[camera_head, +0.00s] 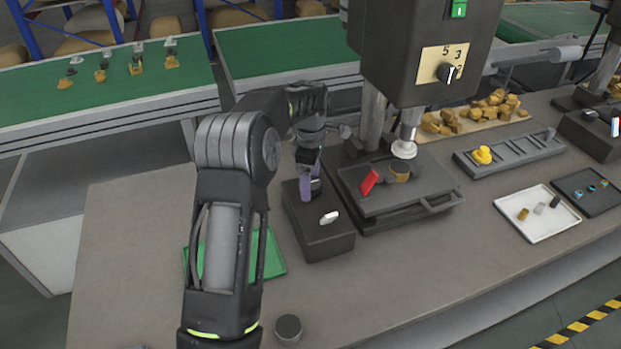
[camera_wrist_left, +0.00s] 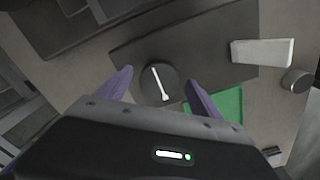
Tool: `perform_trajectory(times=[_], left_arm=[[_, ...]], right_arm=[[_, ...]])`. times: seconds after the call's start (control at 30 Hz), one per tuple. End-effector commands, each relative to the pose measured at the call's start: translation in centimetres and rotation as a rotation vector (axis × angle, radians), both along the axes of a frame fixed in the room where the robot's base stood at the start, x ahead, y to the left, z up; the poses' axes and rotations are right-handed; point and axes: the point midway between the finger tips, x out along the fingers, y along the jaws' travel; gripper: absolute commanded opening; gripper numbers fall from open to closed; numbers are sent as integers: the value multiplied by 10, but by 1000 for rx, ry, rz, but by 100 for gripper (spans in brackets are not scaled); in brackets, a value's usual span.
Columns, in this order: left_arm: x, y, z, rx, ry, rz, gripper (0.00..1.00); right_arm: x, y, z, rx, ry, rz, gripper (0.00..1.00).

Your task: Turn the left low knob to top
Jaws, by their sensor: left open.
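The left low knob (camera_wrist_left: 152,88) is a round dark knob with a white pointer line, on top of a low black box (camera_head: 328,243). In the left wrist view the line runs slightly slanted, from upper left to lower right. My left gripper (camera_head: 311,192) is over the box, pointing down, with purple fingers. In the left wrist view its open fingertips (camera_wrist_left: 158,82) stand on either side of the knob, with a gap visible on each side. In the head view the fingers mostly hide the knob. My right gripper is not in view.
A white lever (camera_head: 329,217) sits on the same box, close to my left gripper; it also shows in the wrist view (camera_wrist_left: 262,52). The press (camera_head: 425,55), with a numbered dial, stands right of the box. A green tray (camera_head: 268,258) and a dark cylinder (camera_head: 288,328) lie nearer.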

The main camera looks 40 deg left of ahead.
Motion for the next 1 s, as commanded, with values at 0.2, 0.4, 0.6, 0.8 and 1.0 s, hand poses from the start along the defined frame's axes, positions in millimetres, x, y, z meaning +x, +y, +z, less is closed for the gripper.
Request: perform_trajectory(times=[0.2,0.4,0.6,0.8,1.0], left_arm=[[0,0,0,0,0,0,72],[0,0,0,0,0,0,56],[0,0,0,0,0,0,39],[0,0,0,0,0,0,23],[0,0,1,0,0,-1,13]], right_arm=[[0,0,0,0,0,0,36],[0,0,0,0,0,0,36],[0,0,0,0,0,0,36],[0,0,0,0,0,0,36],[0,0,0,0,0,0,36]])
